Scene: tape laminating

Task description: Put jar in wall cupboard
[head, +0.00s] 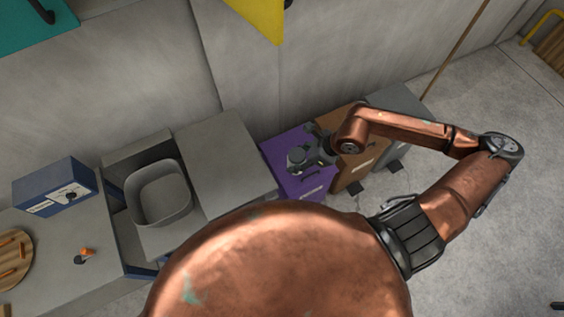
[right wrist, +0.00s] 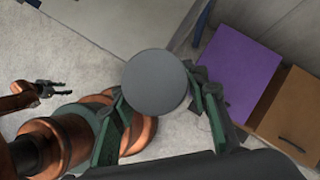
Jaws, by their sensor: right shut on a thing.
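The jar shows as a round grey top (right wrist: 156,80) in the right wrist view and as a small grey shape (head: 298,157) in the head view. My right gripper (head: 308,157) is shut on it, with its fingers (right wrist: 162,108) on either side. It holds the jar over the purple unit, beyond the counter's right end. The jar's lower body is hidden. My left gripper (right wrist: 67,87) shows small at the left of the right wrist view, its fingers apart and empty. A teal wall cupboard (head: 25,28) and a yellow cupboard panel (head: 258,15) are cut off at the top.
A counter (head: 222,158) holds a grey basin (head: 160,195), a blue box (head: 55,187) and a round wooden board (head: 12,255). Purple (head: 290,150), brown (head: 360,170) and grey (head: 400,102) units stand along the wall. Open floor (head: 510,110) lies right.

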